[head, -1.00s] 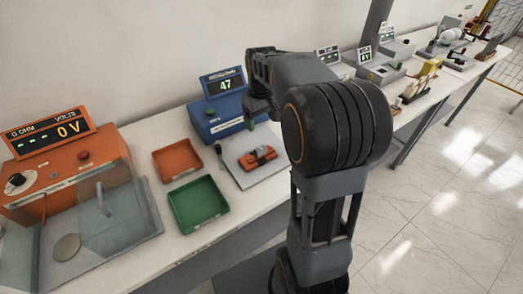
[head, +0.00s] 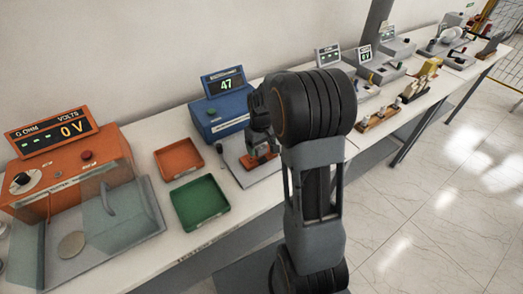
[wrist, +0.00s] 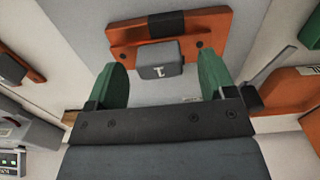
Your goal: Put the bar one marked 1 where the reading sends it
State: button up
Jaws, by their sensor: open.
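The bar marked 1 (wrist: 158,58) is a small dark grey block with a white 1 in the wrist view. It sits at the orange holder (wrist: 215,28), which also shows in the head view (head: 249,162) on a grey plate in front of the blue meter (head: 219,117). The meter's display reads 47. My gripper (wrist: 163,75) is open, its green fingers on either side of the bar's near end, with gaps showing. In the head view my arm hides most of the gripper and the bar.
An orange tray (head: 178,159) and a green tray (head: 200,203) lie left of the plate. A small dark lever (head: 220,152) stands beside the plate. An orange voltmeter unit (head: 69,163) reading 0 V stands far left. More instruments line the bench at right.

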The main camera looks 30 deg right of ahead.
jog(key=shift+f, duration=0.8)
jog(key=c, duration=1.2)
jog(key=shift+r, duration=0.1)
